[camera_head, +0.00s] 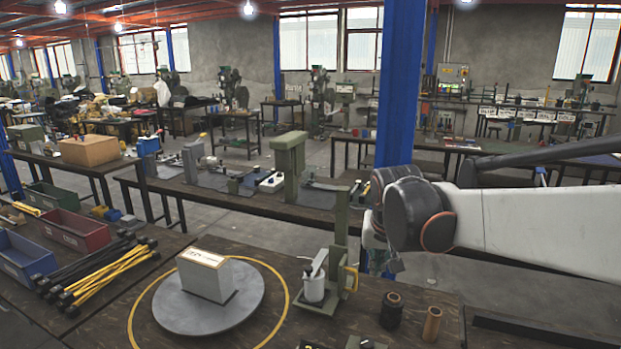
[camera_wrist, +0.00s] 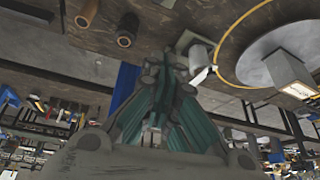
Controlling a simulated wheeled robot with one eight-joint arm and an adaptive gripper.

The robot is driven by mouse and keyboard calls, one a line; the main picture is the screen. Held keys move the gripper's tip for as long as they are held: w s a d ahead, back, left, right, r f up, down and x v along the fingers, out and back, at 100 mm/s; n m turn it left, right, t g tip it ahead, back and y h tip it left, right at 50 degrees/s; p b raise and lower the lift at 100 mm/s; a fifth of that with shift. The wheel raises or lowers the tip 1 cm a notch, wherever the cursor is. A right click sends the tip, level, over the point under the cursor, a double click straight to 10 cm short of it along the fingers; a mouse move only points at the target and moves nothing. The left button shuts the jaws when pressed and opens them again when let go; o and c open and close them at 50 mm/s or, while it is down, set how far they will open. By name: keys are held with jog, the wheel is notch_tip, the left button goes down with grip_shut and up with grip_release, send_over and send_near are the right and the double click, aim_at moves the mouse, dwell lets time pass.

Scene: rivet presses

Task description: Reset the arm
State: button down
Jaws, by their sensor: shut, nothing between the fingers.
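A white box (camera_head: 205,280) stands on a grey round plate (camera_head: 178,318) inside a yellow ring. Two spools, one black (camera_head: 391,310) and one brown (camera_head: 432,324), stand near the front. Black-and-yellow tools (camera_head: 105,275) and blue (camera_head: 22,258) and red (camera_head: 72,230) bins lie left. A blue column (camera_head: 401,80) rises behind.

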jog(key=s+d+f+n+t, duration=0.1)
jog(key=s+d, duration=0.1)
jog(key=s, duration=1)
jog(key=s+d+f+n+t, duration=0.1)
jog(key=s+d, duration=0.2)
jog(key=s, duration=1)
jog(key=shift+f, duration=0.35)
